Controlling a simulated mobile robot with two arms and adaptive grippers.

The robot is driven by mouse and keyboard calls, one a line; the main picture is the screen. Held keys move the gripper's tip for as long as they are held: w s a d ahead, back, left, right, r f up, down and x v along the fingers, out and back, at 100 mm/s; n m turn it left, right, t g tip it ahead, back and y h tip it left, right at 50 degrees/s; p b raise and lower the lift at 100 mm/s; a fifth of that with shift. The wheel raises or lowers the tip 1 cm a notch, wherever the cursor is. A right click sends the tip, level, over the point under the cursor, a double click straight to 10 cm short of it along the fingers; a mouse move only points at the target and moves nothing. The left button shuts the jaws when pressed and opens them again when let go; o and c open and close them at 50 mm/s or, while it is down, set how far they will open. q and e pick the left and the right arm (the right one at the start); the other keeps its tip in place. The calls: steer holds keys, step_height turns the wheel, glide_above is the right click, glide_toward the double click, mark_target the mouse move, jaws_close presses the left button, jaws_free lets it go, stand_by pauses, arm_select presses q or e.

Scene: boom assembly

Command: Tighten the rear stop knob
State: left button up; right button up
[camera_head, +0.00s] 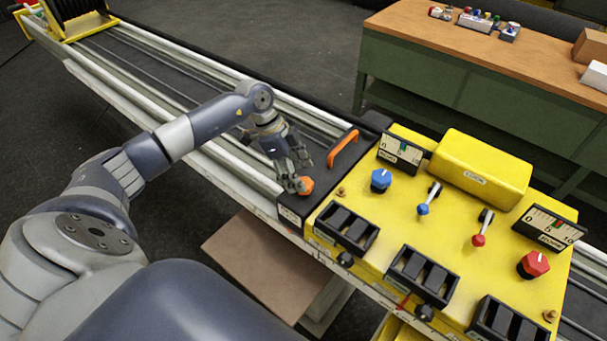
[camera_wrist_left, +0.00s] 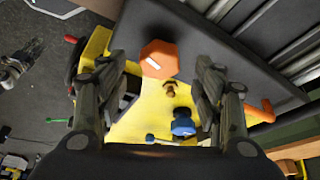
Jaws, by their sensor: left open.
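The rear stop knob is an orange faceted knob (camera_head: 305,185) on the dark end block at the left edge of the yellow control box. I cannot tell whether a finger touches the knob. My right gripper is not in view.
An orange handle (camera_head: 342,148) stands just right of my left gripper. The yellow control box (camera_head: 365,232) carries a blue knob (camera_head: 381,180), two levers, a red knob (camera_head: 533,264) and black switch blocks. Rails run to the upper left. A wooden-topped bench (camera_head: 545,60) stands behind.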

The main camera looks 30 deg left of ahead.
arm_select(q)
steer(key=shift+x, duration=1.05)
steer(key=shift+d+f, duration=0.15)
steer(key=shift+f, duration=0.2)
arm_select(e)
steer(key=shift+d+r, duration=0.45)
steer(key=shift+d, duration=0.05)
arm_select(q)
steer(key=c, duration=1)
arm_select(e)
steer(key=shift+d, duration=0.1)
